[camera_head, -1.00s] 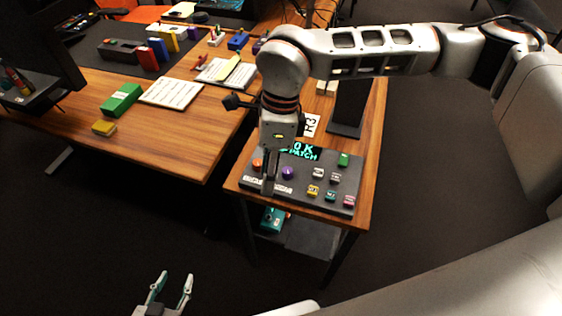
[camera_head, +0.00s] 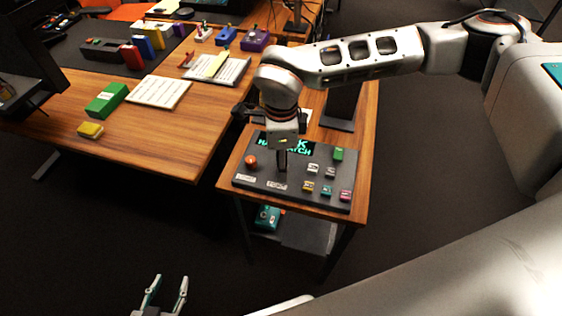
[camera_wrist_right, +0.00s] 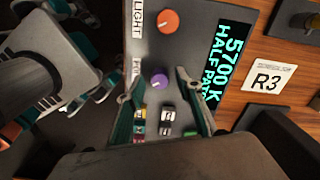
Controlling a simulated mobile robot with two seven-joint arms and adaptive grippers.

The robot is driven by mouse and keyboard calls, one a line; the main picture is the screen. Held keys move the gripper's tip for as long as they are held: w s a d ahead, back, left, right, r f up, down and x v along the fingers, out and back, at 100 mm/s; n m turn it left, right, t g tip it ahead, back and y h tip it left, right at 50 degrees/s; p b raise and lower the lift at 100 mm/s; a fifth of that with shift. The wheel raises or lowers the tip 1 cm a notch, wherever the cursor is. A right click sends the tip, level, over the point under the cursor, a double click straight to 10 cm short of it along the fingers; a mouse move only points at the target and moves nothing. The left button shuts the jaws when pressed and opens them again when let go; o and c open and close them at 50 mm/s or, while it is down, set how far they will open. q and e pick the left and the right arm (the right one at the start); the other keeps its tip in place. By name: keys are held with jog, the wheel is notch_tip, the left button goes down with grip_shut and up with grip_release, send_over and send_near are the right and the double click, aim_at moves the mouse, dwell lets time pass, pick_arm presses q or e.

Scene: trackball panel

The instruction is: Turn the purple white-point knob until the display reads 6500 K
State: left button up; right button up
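The display (camera_wrist_right: 228,62) on the dark panel (camera_wrist_right: 195,25) reads 5700 K, with "HALF PATCH" below, partly cut off. In the head view my right gripper (camera_head: 282,167) points down over the panel and hides the purple knob and part of the display (camera_head: 300,148). My left gripper (camera_head: 169,281) is open and empty, low at the left, away from the panel.
Several coloured buttons sit right of the right gripper, including a green one (camera_head: 338,154). A card marked R3 (camera_wrist_right: 268,76) lies behind the panel, near a black stand (camera_head: 343,108). The left desk (camera_head: 170,135) holds a green box (camera_head: 107,99) and other items.

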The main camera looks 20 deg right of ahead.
grip_shut()
